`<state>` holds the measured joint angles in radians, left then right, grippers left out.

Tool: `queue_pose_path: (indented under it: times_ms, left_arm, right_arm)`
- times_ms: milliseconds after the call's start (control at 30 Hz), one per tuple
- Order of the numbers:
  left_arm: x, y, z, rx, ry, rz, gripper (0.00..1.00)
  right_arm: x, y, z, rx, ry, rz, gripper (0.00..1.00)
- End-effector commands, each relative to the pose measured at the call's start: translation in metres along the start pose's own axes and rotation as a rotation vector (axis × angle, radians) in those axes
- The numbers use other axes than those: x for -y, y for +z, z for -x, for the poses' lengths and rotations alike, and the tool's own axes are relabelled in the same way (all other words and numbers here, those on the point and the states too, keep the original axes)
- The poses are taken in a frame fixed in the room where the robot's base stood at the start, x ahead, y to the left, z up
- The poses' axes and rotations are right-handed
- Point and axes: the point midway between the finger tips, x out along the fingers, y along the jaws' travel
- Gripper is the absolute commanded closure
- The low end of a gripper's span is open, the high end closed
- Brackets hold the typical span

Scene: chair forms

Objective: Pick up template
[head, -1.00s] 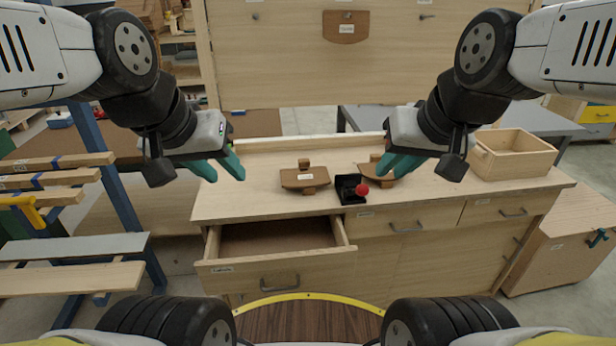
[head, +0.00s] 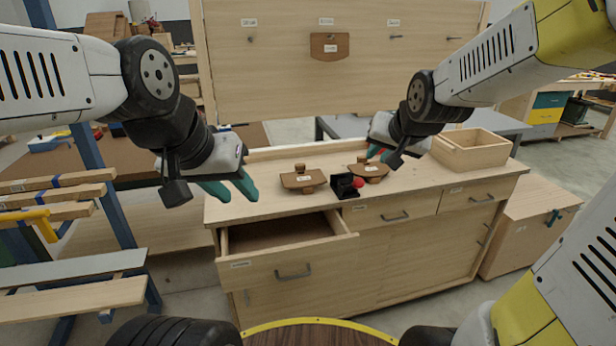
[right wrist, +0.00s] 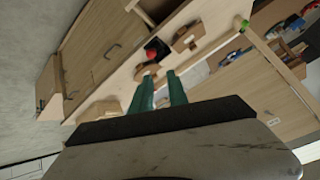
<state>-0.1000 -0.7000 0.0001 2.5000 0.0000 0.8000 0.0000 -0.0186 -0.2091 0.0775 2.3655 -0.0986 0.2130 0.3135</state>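Two brown wooden templates lie on the bench in the head view, the left template (head: 303,180) and the right template (head: 369,172). A third brown template (head: 330,46) hangs on the upright board. My right gripper (head: 378,153) is above the bench near the right template, apart from it and empty. In the right wrist view its two teal fingers (right wrist: 159,80) are spread, with the right template (right wrist: 148,69) beyond their tips. The left template (right wrist: 187,38) is further off. My left gripper (head: 230,188) is open and empty at the bench's left end.
A black holder with a red ball (head: 358,183) stands between the two lying templates. An open, empty drawer (head: 285,262) juts out below the bench top. A wooden crate (head: 475,156) stands at the bench's right end. A rack of boards (head: 70,280) is at left.

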Motion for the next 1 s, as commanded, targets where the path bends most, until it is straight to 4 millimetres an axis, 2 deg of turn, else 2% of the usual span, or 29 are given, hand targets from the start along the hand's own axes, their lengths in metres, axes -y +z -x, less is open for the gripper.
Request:
queue_pose_path:
  times_ms: [167, 300, 467, 600, 800, 900, 1000]
  left_arm:
    - [0.000, 0.000, 0.000, 0.000, 0.000, 0.000, 0.64]
    - [0.000, 0.000, 0.000, 0.000, 0.000, 0.000, 0.64]
    - [0.000, 0.000, 0.000, 0.000, 0.000, 0.000, 0.64]
    - [0.000, 0.000, 0.000, 0.000, 0.000, 0.000, 0.64]
    - [0.000, 0.000, 0.000, 0.000, 0.000, 0.000, 0.64]
    - [0.000, 0.000, 0.000, 0.000, 0.000, 0.000, 0.64]
    - [0.000, 0.000, 0.000, 0.000, 0.000, 0.000, 0.64]
  right_arm:
    - [0.010, -0.022, -0.061, -0.059, -0.045, -0.083, 0.80]
    - [0.023, -0.037, -0.125, -0.123, -0.121, -0.190, 0.80]
    - [0.037, -0.039, -0.195, -0.188, -0.239, -0.341, 0.80]
    - [0.046, -0.029, -0.249, -0.234, -0.358, -0.497, 0.80]
    - [0.050, 0.001, -0.311, -0.291, -0.539, -0.760, 0.80]
    - [0.048, 0.019, -0.332, -0.318, -0.621, -0.888, 0.80]
    - [0.045, 0.033, -0.342, -0.341, -0.684, -0.985, 0.80]
